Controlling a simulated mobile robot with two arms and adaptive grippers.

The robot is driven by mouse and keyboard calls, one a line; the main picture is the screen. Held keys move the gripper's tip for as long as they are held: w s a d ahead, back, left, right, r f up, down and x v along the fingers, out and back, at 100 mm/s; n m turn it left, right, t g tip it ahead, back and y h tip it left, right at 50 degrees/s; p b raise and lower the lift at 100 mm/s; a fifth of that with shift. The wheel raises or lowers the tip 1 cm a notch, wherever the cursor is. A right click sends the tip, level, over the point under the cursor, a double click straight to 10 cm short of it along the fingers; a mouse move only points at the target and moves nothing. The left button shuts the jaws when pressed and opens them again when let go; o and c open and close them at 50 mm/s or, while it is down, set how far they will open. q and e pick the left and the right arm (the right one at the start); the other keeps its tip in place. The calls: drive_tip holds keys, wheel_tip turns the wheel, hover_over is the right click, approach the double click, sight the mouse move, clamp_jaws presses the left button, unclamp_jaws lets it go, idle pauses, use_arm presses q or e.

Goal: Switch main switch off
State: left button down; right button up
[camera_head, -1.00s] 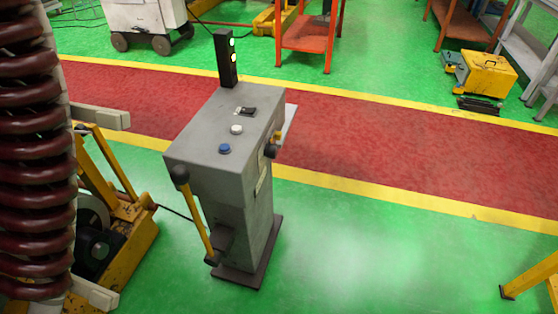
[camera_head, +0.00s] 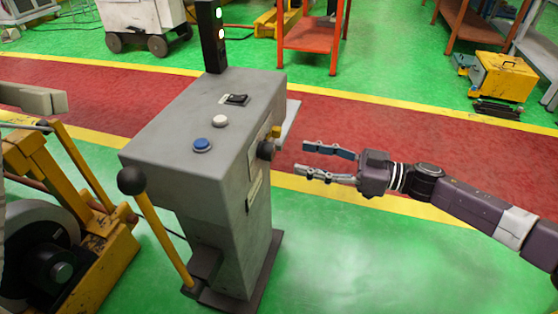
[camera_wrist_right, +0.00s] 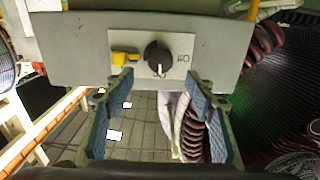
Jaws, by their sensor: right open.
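The grey control console (camera_head: 160,120) stands in the middle of the head view. A round black rotary knob (camera_head: 265,150) is on its right side face, with a small yellow part (camera_head: 276,132) beside it. In the right wrist view the knob (camera_wrist_right: 158,56) sits on a light plate, its white mark pointing down; the yellow part (camera_wrist_right: 122,57) is left of it. My right gripper (camera_head: 303,158) is open and empty, its fingers pointing at the knob from the right, apart from it. In the wrist view its fingertips (camera_wrist_right: 158,82) lie either side of and below the knob. My left gripper is not seen.
The console top has a blue button (camera_head: 202,145), a white button (camera_head: 220,121), a small black switch (camera_head: 237,99) and a lit signal post (camera_head: 212,40). A yellow-handled lever (camera_head: 165,240) is at its front left.

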sight(274, 151)
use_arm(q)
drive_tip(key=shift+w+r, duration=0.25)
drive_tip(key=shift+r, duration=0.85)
use_arm(e)
drive_tip(key=x, duration=0.7)
drive_tip(key=shift+a, duration=0.25)
drive_tip(key=c, duration=1.2)
